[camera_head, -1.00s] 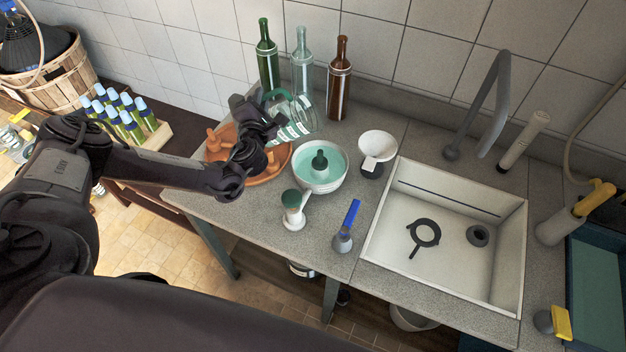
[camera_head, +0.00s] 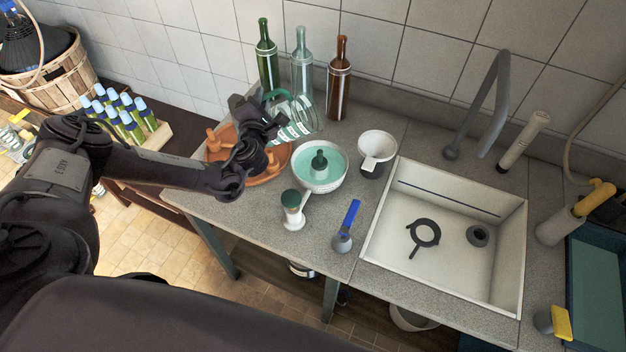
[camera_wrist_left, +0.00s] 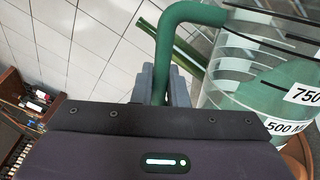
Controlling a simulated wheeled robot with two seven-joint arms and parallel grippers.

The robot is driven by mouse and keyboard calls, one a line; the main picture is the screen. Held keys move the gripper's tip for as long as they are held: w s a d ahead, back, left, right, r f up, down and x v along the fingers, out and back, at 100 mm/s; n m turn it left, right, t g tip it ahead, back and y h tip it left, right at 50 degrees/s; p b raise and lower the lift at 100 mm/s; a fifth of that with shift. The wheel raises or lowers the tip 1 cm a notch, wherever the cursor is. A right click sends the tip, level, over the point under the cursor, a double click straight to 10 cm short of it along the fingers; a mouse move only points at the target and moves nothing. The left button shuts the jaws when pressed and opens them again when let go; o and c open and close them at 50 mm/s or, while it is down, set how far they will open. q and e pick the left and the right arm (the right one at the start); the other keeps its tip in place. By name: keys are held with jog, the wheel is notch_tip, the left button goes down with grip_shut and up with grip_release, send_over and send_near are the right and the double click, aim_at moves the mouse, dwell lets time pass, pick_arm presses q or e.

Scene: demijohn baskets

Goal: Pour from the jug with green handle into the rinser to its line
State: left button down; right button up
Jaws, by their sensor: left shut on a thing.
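My left gripper (camera_head: 262,128) is shut on the green handle (camera_wrist_left: 180,40) of a clear measuring jug (camera_head: 295,118). In the head view the jug is held up behind the rinser and looks tilted, its mouth toward the right. In the left wrist view the jug (camera_wrist_left: 262,75) shows 750 and 500 marks and greenish contents; how full it is I cannot tell. The rinser (camera_head: 336,187) is a white bowl with pale green inside and a dark green post in the middle. Its line is not clear. No stream shows. My right gripper is out of view.
Green, clear and brown bottles (camera_head: 339,82) stand by the wall behind the jug. An orange dish (camera_head: 275,172) is left of the rinser. A white funnel-like cup (camera_head: 376,145), a green-topped tool (camera_head: 292,210) and a blue-handled brush (camera_head: 347,226) are near. The sink (camera_head: 450,262) is right.

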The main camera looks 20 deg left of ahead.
pick_arm(q)
jog(key=shift+r, duration=0.1)
dwell(0.3)
jog(key=n, duration=0.1)
jog(key=a+n, duration=0.1)
jog(key=shift+s+a+f+n, duration=0.2)
jog(key=shift+s+a+n, duration=0.25)
jog(key=shift+a+n, duration=0.25)
jog(key=shift+n, duration=0.4)
